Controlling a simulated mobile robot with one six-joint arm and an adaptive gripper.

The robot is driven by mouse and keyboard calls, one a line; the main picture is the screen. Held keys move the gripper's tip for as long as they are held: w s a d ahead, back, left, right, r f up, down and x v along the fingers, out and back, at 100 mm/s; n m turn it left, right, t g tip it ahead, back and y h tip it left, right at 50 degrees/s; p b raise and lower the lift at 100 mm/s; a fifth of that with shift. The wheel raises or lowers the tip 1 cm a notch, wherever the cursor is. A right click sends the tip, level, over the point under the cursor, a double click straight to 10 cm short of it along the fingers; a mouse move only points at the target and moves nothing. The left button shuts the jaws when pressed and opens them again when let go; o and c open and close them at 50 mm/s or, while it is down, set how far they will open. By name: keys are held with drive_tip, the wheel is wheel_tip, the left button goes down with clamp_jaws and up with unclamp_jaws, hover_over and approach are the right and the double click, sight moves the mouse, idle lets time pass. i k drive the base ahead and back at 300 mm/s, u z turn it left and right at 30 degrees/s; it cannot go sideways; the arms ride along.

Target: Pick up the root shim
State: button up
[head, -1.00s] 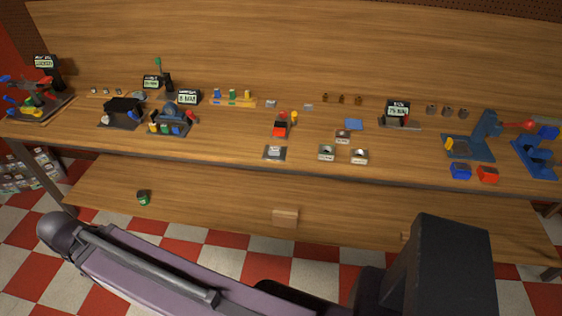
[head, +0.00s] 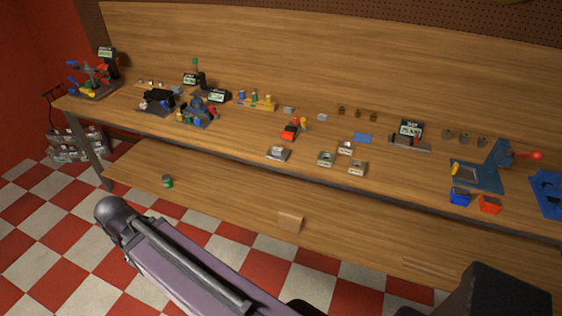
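A long wooden workbench (head: 225,138) carries many small parts. I cannot tell which of them is the root shim; the pieces are too small here. Small candidates are a flat grey piece on a dark plate (head: 278,153) near the front edge, and three small labelled trays close by: one at front left (head: 326,159), one at front right (head: 357,168), one behind (head: 345,148). A thin blue plate (head: 363,138) lies behind them. My arm crosses the bottom of the picture, but my gripper is not in view.
A blue press with a red-knobbed lever (head: 485,168) stands at the right, with a blue bin (head: 460,196) and a red bin (head: 489,204) in front. A lower shelf (head: 235,205) holds a wooden block (head: 290,221) and a green can (head: 167,181). Checkered floor is open at front left.

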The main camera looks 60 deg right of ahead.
sight(276, 150)
drive_tip(key=u, duration=0.05)
drive_tip(key=k, duration=1.6)
drive_tip(key=z, duration=1.8)
drive_tip(key=i, duration=0.95)
